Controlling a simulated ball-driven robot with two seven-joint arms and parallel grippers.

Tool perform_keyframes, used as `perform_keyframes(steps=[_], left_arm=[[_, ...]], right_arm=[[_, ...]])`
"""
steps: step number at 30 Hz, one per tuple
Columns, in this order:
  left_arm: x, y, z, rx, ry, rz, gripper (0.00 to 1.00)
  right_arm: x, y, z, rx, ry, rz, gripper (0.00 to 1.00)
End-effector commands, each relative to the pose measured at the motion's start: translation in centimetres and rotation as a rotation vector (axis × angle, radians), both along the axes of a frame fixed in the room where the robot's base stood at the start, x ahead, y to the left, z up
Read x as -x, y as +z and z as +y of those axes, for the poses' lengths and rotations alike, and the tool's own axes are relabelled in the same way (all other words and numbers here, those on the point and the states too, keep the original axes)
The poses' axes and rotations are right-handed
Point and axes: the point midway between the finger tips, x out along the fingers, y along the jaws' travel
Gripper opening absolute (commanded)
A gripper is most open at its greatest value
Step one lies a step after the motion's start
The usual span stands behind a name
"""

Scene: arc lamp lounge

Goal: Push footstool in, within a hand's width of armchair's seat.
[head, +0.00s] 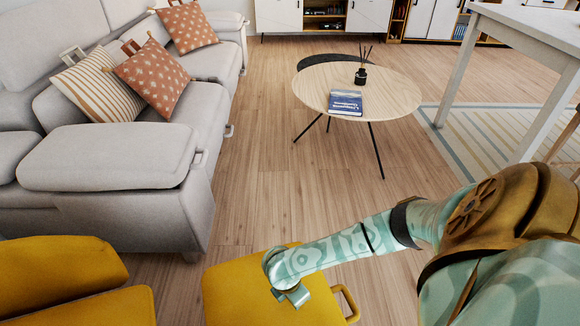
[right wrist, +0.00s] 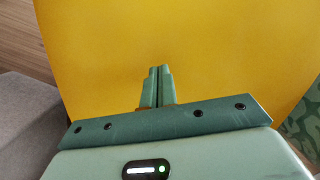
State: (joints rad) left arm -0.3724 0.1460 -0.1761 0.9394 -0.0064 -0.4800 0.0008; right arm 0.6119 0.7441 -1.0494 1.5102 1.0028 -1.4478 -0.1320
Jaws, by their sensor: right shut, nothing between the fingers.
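The yellow footstool (head: 228,292) stands on the wood floor at the bottom middle of the head view, with a handle (head: 346,303) on its right side. The yellow armchair (head: 60,275) is at the bottom left, cut off by the frame edge. A strip of bare floor shows between the two. My right gripper (head: 294,296) is over the footstool in the head view. In the right wrist view its fingers (right wrist: 158,72) are shut and empty, in front of the footstool's yellow surface (right wrist: 210,45). I cannot tell whether they touch it. My left gripper is not in view.
A grey sofa (head: 105,158) with cushions stands behind the armchair and footstool at left. A round coffee table (head: 400,93) with a blue book (head: 345,102) stands farther back. A white table (head: 535,25) is at right. Open floor lies between sofa and coffee table.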

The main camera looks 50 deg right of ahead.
Motion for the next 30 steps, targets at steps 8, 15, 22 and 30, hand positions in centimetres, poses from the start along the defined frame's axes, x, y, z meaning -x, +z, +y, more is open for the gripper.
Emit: perform_keyframes(steps=[8, 15, 22, 30], left_arm=[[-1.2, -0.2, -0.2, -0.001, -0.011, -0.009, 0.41], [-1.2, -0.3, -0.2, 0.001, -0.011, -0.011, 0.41], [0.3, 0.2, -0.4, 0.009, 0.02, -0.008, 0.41], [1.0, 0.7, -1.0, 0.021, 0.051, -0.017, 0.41]], right_arm=[[0.0, -1.2, 0.1, -0.001, -0.003, 0.001, 0.0], [0.1, -1.5, 0.1, -0.002, -0.004, 0.003, 0.0], [-0.6, -1.2, 3.5, -0.01, -0.003, 0.0, 0.0], [-1.2, -1.5, 7.4, -0.013, -0.002, 0.009, 0.0]])
